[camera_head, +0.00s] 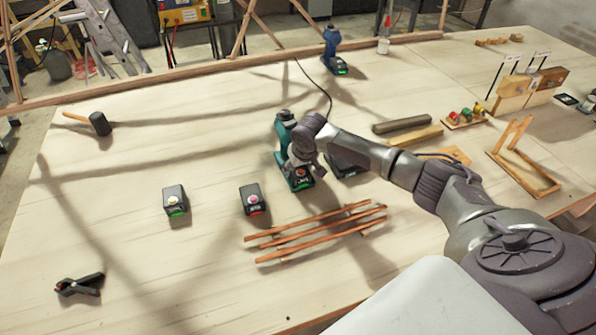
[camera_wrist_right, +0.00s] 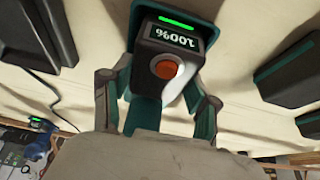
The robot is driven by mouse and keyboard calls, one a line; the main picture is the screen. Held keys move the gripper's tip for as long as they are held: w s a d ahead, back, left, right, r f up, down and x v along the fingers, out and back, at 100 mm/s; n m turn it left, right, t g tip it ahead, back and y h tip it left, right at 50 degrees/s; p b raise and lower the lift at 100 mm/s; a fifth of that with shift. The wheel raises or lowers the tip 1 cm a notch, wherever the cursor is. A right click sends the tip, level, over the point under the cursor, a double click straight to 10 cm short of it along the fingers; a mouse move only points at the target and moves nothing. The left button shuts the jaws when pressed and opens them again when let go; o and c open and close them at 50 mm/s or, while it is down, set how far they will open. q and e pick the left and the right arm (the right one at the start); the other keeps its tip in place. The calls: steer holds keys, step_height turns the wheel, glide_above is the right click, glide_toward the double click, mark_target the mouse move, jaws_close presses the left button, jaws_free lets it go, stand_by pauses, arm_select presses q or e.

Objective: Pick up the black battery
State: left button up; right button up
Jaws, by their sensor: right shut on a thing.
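A teal drill (camera_head: 284,122) stands on the table, with a black battery (camera_head: 300,183) at its foot. In the right wrist view the black battery (camera_wrist_right: 165,55) shows an orange-red button, a "100%" display and a lit green strip. My right gripper (camera_head: 303,163) is at the drill's foot, shut with a finger on each side of the battery; the fingers (camera_wrist_right: 157,92) also show in the wrist view. The exact contact between fingers, teal housing and battery is hard to see. Two loose black batteries, one with a pale button (camera_head: 175,203) and one with a pink button (camera_head: 253,202), stand to the left.
Reddish wooden laths (camera_head: 315,234) lie in front of the drill. A dark box (camera_head: 345,166) is close right of my gripper. The table's left middle is mostly clear.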

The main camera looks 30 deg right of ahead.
steer(key=shift+w+r, duration=0.1)
steer(key=shift+r, duration=0.5)
step_height(320, 180, up, 2)
steer(key=shift+r+b, duration=0.25)
steer(key=shift+b, duration=0.45)
steer(key=s+d+r+b, duration=0.3)
steer(key=s+d+r, duration=0.3)
steer(key=d, duration=0.2)
steer(key=p, duration=1.2)
glide_above(302, 175)
step_height(302, 175, down, 2)
steer(key=shift+d+f, duration=0.1)
steer(key=shift+d, duration=0.05)
steer(key=shift+f+b, duration=0.25)
steer(key=shift+b, duration=0.05)
steer(key=shift+w+f+b, duration=0.1)
steer(key=shift+f+b, duration=0.15)
steer(key=shift+b, duration=0.1)
steer(key=b+x, duration=0.2)
steer(key=b, duration=0.1)
steer(key=w+b+x, duration=0.1)
steer(key=b+x, duration=0.1)
steer(key=b, duration=0.1)
steer(key=shift+w, duration=0.1)
steer(key=shift+f, duration=0.3)
